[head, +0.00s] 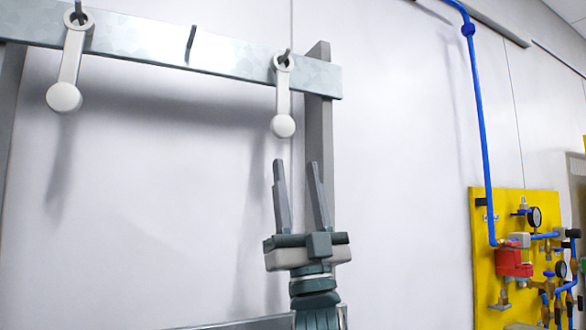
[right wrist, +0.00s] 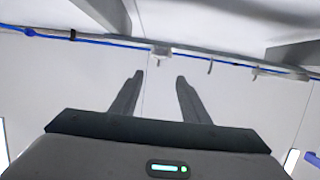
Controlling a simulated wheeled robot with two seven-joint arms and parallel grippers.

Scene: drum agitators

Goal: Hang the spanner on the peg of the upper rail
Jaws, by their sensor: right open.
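Two pale tools, each with a ring at the top and a round knob at the lower end, hang by their rings on pegs of the grey upper rail (head: 135,38). One is the left tool (head: 69,75); the other is the right tool (head: 283,100). Which one is the spanner I cannot tell. The middle peg (head: 190,43) between them is bare. My right gripper (head: 296,165) is open and empty, fingers pointing up, just below the right tool and apart from it. In the right wrist view its fingers (right wrist: 158,78) are spread with nothing between them. My left gripper is out of view.
A grey upright post (head: 319,130) stands behind the rail's right end, close to my right gripper. A lower grey bar (head: 235,324) shows at the bottom. A yellow panel (head: 482,270) with valves and blue pipes (head: 480,120) is at the right. The wall between is clear.

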